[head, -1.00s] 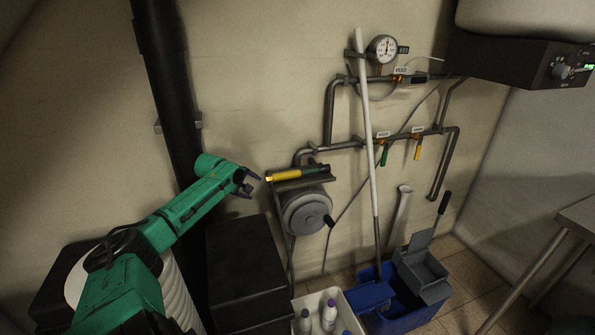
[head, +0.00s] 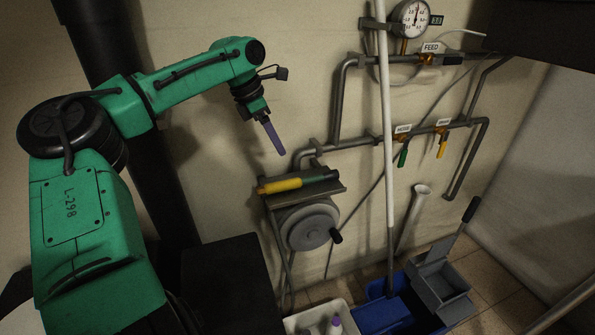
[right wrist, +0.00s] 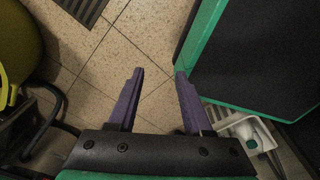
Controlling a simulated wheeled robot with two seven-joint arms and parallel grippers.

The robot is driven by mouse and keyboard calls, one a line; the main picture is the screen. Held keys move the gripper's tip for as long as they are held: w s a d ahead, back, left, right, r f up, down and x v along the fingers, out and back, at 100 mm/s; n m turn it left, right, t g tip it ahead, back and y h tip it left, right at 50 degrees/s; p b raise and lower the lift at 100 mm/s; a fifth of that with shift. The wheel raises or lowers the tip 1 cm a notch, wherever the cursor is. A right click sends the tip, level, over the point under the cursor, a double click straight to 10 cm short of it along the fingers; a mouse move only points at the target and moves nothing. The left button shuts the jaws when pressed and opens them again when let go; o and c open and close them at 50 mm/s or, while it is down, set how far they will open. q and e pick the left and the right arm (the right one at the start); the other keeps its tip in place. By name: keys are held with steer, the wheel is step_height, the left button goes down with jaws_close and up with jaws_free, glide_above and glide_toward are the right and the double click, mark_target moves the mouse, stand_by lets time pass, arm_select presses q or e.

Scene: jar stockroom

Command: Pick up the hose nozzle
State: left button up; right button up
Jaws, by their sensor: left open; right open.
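The hose nozzle (head: 281,185), with a yellow front and a green and dark rear part, lies on a small grey shelf (head: 331,188) above the round grey hose reel (head: 309,227). My left gripper (head: 276,142) points down just above the nozzle and apart from it. It is seen edge-on, with purple fingers; it is open and empty. My right gripper (right wrist: 158,73) shows in the right wrist view with its two purple fingers apart and nothing between them, over the tiled floor.
Grey pipes (head: 342,105) with a gauge (head: 411,19) and valves run along the wall right of the reel. A white pole (head: 387,130) stands in a blue mop bucket (head: 385,318). A black box (head: 228,285) and a pale bin (head: 300,322) with bottles stand below.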

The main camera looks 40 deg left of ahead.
arm_select(q)
glide_above(296, 179)
steer(key=s, duration=0.2)
steer(key=f, duration=0.4)
steer(key=a+f, duration=0.1)
steer(key=f, duration=0.1)
steer(key=shift+f, duration=0.3)
steer(key=x, duration=0.5)
steer(key=shift+a+f, duration=0.15)
steer(key=shift+f, duration=0.2)
steer(key=shift+w+f, duration=0.2)
steer(key=shift+f, duration=0.15)
steer(key=c, duration=0.4)
jaws_close()
arm_select(e)
steer(key=shift+s+f, duration=0.15)
steer(key=shift+s, duration=0.35)
